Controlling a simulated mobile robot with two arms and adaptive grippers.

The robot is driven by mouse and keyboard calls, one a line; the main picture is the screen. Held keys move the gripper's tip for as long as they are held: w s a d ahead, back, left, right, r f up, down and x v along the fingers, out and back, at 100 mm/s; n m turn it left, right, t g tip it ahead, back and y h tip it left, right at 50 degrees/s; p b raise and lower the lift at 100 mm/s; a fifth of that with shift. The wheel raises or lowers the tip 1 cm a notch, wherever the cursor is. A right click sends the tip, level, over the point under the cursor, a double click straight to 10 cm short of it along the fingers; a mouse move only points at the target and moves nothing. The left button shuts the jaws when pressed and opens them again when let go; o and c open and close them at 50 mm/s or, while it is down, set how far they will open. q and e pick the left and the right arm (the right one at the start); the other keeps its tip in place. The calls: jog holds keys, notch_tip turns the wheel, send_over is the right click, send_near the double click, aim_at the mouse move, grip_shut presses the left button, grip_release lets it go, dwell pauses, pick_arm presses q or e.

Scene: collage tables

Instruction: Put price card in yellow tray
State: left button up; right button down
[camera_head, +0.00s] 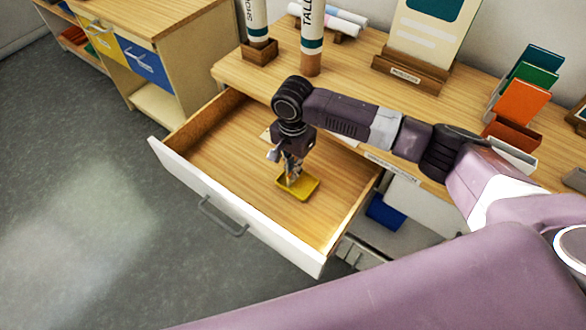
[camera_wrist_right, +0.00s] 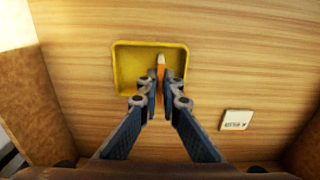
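The yellow tray (camera_head: 309,190) is a small shallow square tray on the floor of the open drawer; it also shows in the right wrist view (camera_wrist_right: 128,70). My right gripper (camera_head: 291,178) points down over the tray, its fingers close together. In the right wrist view a narrow orange piece with a pale tip (camera_wrist_right: 161,66) stands between the fingertips, over the tray; whether it touches the tray floor I cannot tell. A small white card with dark print (camera_wrist_right: 236,120) lies on the drawer floor outside the tray, to its right. My left gripper is not in view.
The wooden drawer has a white front (camera_head: 235,208) with a grey handle (camera_head: 222,217); its walls surround my right gripper. On the desk above stand two labelled tubes, a sign in a wooden stand (camera_head: 410,75), and coloured cards in a rack (camera_head: 523,98). The drawer's left side is clear.

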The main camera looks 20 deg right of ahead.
jog(key=c, duration=2.2)
grip_release()
jog(key=shift+f, duration=0.1)
jog(key=shift+o, duration=0.2)
notch_tip(320, 180, up, 12)
